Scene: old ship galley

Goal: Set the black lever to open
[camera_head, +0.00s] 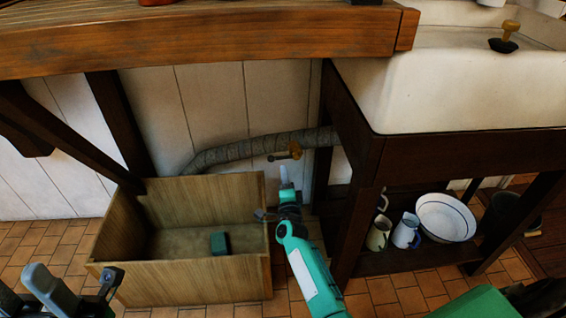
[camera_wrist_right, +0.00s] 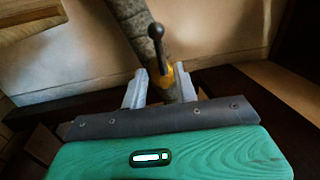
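The black lever (camera_head: 279,156) is a short dark handle with a round knob. It sits on a brass valve (camera_head: 294,149) on the grey ribbed hose (camera_head: 235,151) and points left in the head view. In the right wrist view the black lever (camera_wrist_right: 156,46) stands up between and beyond the fingertips, with the brass valve (camera_wrist_right: 181,79) behind the right finger. My right gripper (camera_head: 285,177) is just below the valve. Its fingers (camera_wrist_right: 161,82) are apart with nothing clamped between them. Parts of my left arm's end (camera_head: 62,292) show at the lower left; its finger state is unclear.
A wooden crate (camera_head: 215,281) with a small dark green block (camera_head: 220,243) inside stands left of my right arm. A wooden counter (camera_head: 190,40) overhangs above. The white sink (camera_head: 455,95) stands on a dark frame at right, with mugs (camera_head: 406,231) and a basin (camera_head: 445,217) below.

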